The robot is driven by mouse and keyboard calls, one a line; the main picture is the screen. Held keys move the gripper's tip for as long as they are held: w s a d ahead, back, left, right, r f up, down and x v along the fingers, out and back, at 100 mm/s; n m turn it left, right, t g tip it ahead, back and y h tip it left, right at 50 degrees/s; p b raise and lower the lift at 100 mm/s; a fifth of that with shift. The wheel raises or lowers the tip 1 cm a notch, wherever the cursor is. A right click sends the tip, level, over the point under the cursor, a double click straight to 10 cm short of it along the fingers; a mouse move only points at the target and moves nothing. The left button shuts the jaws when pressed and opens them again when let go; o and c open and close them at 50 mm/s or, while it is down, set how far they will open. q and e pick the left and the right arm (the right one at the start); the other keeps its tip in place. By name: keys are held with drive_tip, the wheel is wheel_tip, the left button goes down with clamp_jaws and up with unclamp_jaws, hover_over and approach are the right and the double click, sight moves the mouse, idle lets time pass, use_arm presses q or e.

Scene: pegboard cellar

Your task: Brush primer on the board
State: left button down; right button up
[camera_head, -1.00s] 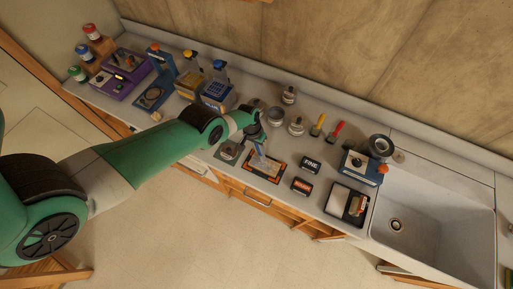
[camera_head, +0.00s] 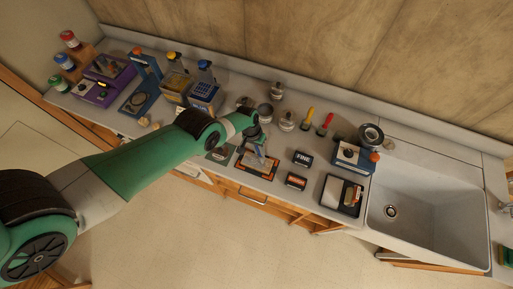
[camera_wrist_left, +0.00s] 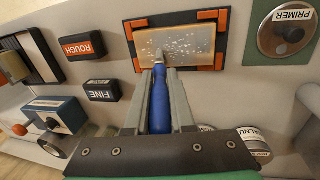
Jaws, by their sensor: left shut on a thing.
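The board (camera_wrist_left: 195,47) is a tan panel with pale specks, lying on a dark mat with orange corner pieces. It also shows in the head view (camera_head: 254,165) on the bench. My left gripper (camera_wrist_left: 159,80) is shut on a blue-handled brush (camera_wrist_left: 159,100). The brush points at the board, and its tip lies over the panel's left part in the wrist view; I cannot tell if it touches. The tin labelled PRIMER (camera_wrist_left: 287,32) stands on a green mat beside the board. My right gripper is not in view.
Blocks marked FINE (camera_head: 303,158) and ROUGH (camera_head: 296,181) sit right of the board. Further right are a tray (camera_head: 326,195), a blue device (camera_head: 350,158) and a sink (camera_head: 430,215).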

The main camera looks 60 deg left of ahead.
use_arm(q)
drive_tip(key=shift+w+d, duration=0.3)
drive_tip(key=shift+d, duration=0.05)
drive_tip(key=shift+w+d+b, duration=0.3)
drive_tip(key=shift+d+b, duration=0.05)
drive_tip(key=shift+d, duration=0.05)
drive_tip(key=shift+s+a+p, duration=0.55)
drive_tip(key=shift+s+a, duration=0.35)
drive_tip(key=shift+a, duration=0.2)
drive_tip(key=shift+s+a, duration=2.45)
drive_tip(key=shift+a, duration=0.7)
drive_tip(key=shift+w+d, duration=0.85)
drive_tip(key=shift+d, duration=0.25)
drive_tip(key=shift+w+d, duration=0.9)
drive_tip(key=shift+d, duration=0.2)
drive_tip(key=shift+w+d, duration=0.85)
drive_tip(key=shift+d, duration=0.25)
drive_tip(key=shift+w+d+f+b, duration=0.15)
drive_tip(key=shift+w+d+b, duration=0.55)
drive_tip(key=shift+w+d, duration=0.4)
drive_tip(key=shift+w+d+b, duration=0.15)
drive_tip(key=shift+w+d, duration=0.05)
drive_tip(key=shift+d, duration=0.25)
drive_tip(key=shift+w+d+b, duration=0.15)
drive_tip(key=shift+w+d, duration=0.05)
drive_tip(key=shift+d, duration=0.25)
